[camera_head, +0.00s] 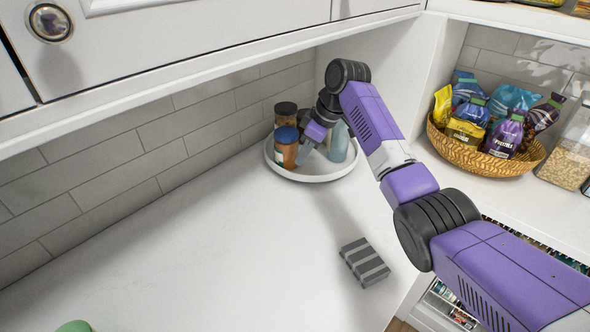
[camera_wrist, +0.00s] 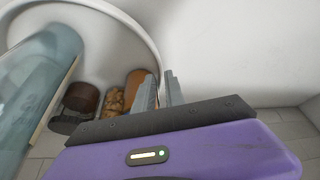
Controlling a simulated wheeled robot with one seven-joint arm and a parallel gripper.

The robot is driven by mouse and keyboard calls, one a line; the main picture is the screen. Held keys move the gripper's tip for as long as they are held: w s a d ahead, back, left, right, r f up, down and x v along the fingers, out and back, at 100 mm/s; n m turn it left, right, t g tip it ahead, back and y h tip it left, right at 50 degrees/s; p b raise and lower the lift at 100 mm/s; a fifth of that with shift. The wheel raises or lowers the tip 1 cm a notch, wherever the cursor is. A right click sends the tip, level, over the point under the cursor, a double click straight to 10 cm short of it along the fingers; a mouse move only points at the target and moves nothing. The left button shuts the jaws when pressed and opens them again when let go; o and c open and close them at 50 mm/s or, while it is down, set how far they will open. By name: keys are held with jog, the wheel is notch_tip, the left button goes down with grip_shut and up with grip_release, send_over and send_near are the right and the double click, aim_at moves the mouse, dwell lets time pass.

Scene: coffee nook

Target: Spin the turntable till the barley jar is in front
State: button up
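The white round turntable (camera_head: 312,179) stands on the counter near the back corner; its rim also shows in the wrist view (camera_wrist: 128,22). On it are an orange-brown jar with a blue lid (camera_head: 286,153), a dark-lidded jar (camera_head: 286,116) behind it, and a pale teal bottle (camera_head: 338,145) at the right. No label is readable, so I cannot tell which is the barley jar. My gripper (camera_head: 303,153) is low over the turntable, just right of the blue-lidded jar. In the wrist view its fingers (camera_wrist: 161,88) have a narrow gap, near the rim; contact is unclear.
A grey striped block (camera_head: 364,262) lies on the counter in front. A wicker basket of bags (camera_head: 480,155) and a clear grain container (camera_head: 568,155) stand at the right. Drawers (camera_head: 190,40) overhang the tiled wall. The counter's left and middle are clear; a green object (camera_head: 75,326) shows at the bottom edge.

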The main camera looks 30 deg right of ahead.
aim_at(295, 170)
jog(key=x, duration=0.7)
jog(key=shift+p, duration=0.35)
jog(key=shift+c, duration=0.2)
grip_shut()
jog(key=shift+a+r, duration=0.1)
dwell(0.9)
